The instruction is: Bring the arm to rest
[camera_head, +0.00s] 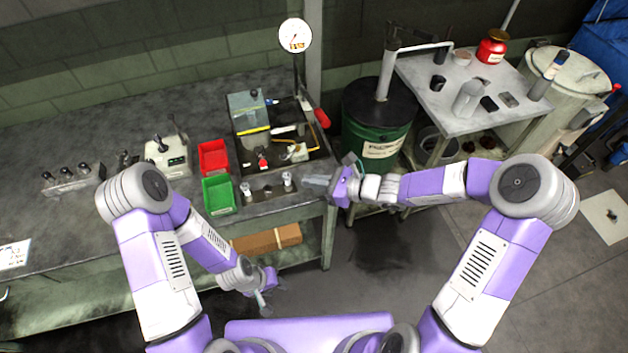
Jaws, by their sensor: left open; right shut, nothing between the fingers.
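My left arm comes in from the left and bends down in front of the workbench. My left gripper (263,303) is low, over the floor near my body, open and with nothing seen in it. My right arm reaches in from the right toward the bench. My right gripper (318,183) is shut and empty, with its fingertips pointing left at the bench's front right corner, close to the small fixture (268,190) with two upright silver posts. Whether the fingers touch anything there cannot be told.
The workbench (70,225) holds a red bin (213,158), a green bin (219,195), and a machine with a gauge (295,35). A green drum (378,140) stands behind my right gripper. A cardboard box (268,239) lies on the lower shelf. Floor in front is clear.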

